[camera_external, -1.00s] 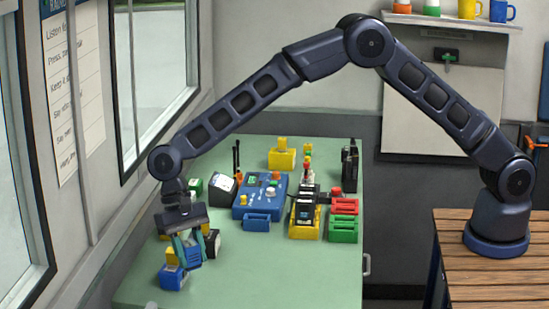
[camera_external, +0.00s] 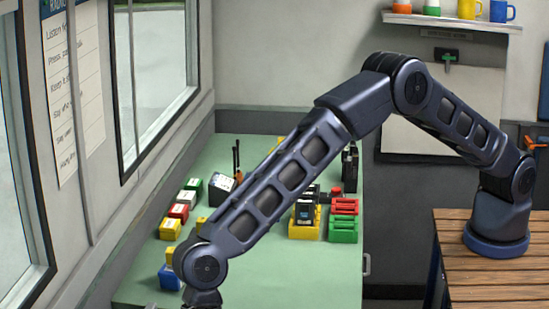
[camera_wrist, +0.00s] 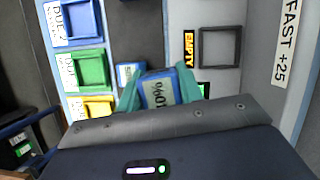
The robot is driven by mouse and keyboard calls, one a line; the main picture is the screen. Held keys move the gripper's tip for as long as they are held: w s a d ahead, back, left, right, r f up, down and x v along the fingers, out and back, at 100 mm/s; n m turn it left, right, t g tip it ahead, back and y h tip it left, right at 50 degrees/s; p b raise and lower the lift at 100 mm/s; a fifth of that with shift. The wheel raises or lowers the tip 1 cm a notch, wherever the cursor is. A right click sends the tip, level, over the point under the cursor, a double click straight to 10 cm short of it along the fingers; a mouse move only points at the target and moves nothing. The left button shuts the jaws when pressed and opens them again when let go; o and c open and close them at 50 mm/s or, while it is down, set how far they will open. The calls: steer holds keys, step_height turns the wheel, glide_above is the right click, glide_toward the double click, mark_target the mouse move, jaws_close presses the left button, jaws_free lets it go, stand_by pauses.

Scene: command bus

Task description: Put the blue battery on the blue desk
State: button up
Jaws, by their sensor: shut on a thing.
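My gripper (camera_wrist: 158,78) is shut on a blue battery (camera_wrist: 160,92) in the wrist view. The battery has a pale label with an upside-down "10%", and a teal finger presses on each side. It appears held above the surface below. In the external view my gripper is out of sight past the bottom edge. A blue tray (camera_wrist: 75,20) with a "DUE" label lies at the upper left of the wrist view. I cannot tell which thing is the blue desk.
Green (camera_wrist: 89,69) and yellow (camera_wrist: 97,107) trays sit below the blue one. A dark square frame (camera_wrist: 219,47) stands beside an "EMPTY" sign (camera_wrist: 189,50). In the external view, coloured blocks line the green table (camera_external: 140,290), with a blue block (camera_external: 168,277) near its front.

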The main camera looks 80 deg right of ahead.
steer(key=s+a+m, duration=0.2)
steer(key=s+a, duration=0.4)
steer(key=a, duration=0.2)
steer(key=shift+t, duration=0.3)
steer(key=shift+w+a+f, duration=0.1)
steer(key=shift+f, duration=1.7)
steer(key=shift+w+a+f, duration=0.1)
steer(key=shift+f, duration=1.7)
steer(key=shift+f, duration=0.35)
steer(key=o, duration=1.2)
steer(key=shift+o, duration=0.2)
